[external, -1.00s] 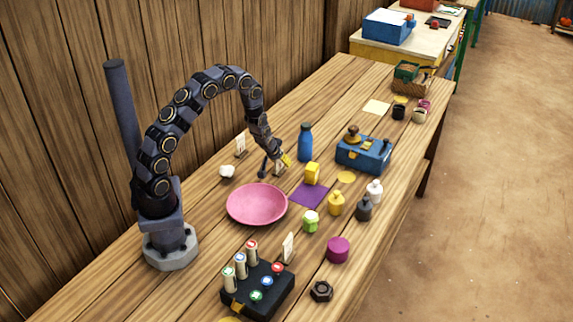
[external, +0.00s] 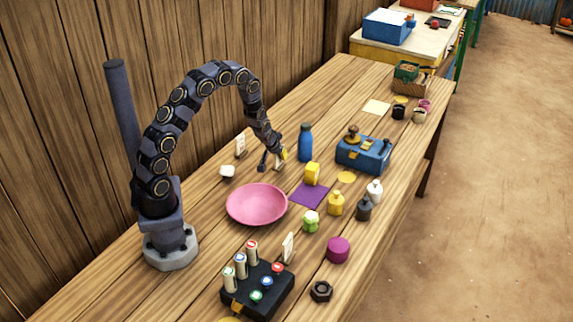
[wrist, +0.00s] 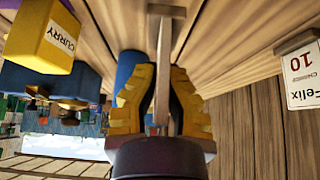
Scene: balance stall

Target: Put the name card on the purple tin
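The purple tin (external: 338,250) is a squat round tin at the front right of the bench, far from my gripper. My gripper (external: 274,156) is low over the bench behind the pink bowl, at a small upright card (external: 279,163). In the wrist view this card shows edge-on, between the yellow fingers of my gripper (wrist: 161,85). The fingers are very close to its sides; I cannot tell whether they press on it. Its face is hidden. Another card (wrist: 303,75), reading "Felix" and "10", stands at the right of the wrist view.
The pink bowl (external: 257,204), yellow block (external: 312,173), purple mat (external: 309,195), green jar (external: 311,221) and yellow bottle (external: 335,203) lie between my gripper and the tin. A blue bottle (external: 305,142) stands close right of my gripper. Another card (external: 288,247) stands by the dark rack (external: 258,289).

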